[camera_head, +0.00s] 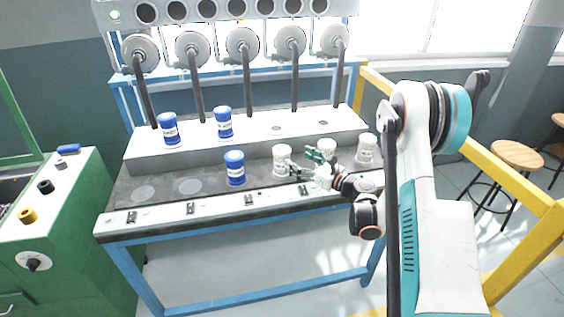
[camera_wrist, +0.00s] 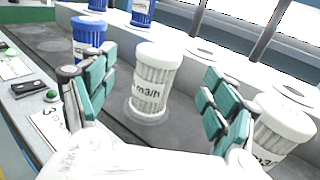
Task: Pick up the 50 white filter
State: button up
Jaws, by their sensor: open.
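Three white filters stand on the bench: a left one (camera_head: 282,154), a middle one (camera_head: 327,146) and a right one (camera_head: 366,148). My gripper (camera_head: 306,163) is open and empty, just right of the left white filter. In the wrist view, a white ribbed filter (camera_wrist: 157,72) stands upright ahead, framed between the teal fingers (camera_wrist: 158,100) with space on both sides. Its label shows "m3/h"; the number is not legible. Another white filter (camera_wrist: 284,118) is close beside the right finger, partly hidden by it.
A blue filter (camera_head: 235,170) stands left of the white ones on the lower level, and two more blue filters (camera_head: 170,130) (camera_head: 223,122) stand on the raised shelf (camera_head: 300,133). Empty round spots (camera_head: 190,187) lie at the lower left. Hoses with round heads (camera_head: 243,44) rise behind.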

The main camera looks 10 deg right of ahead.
aim_at(289, 154)
jog(key=b+x, duration=0.2)
jog(key=x, duration=0.6)
jog(key=shift+w+a+b, duration=0.1)
jog(key=shift+b, duration=0.3)
jog(key=shift+c, duration=0.3)
jog(key=c, duration=1.6)
